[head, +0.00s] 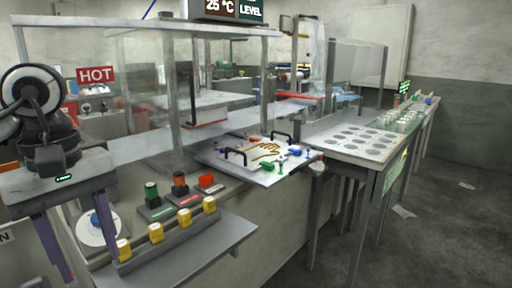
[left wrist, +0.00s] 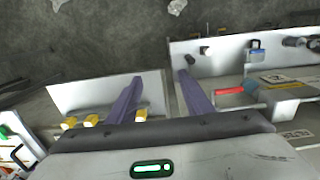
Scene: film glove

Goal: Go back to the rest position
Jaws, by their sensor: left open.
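My left gripper (head: 93,272) hangs at the far left of the head view, below the dark wrist joint, with its two purple fingers pointing down. The fingers are wide apart with nothing held between them. In the left wrist view the same gripper (left wrist: 159,76) shows both fingers spread, with an empty gap and the grey floor beyond. My right gripper is in neither view.
A grey shelf (head: 225,250) with a row of yellow-topped pieces (head: 156,233) lies right of my gripper. A white disc (head: 98,232) shows between the fingers. A glove-printed plate (head: 235,165) and a perforated table (head: 340,148) stand farther right. Floor (head: 450,230) is mostly clear.

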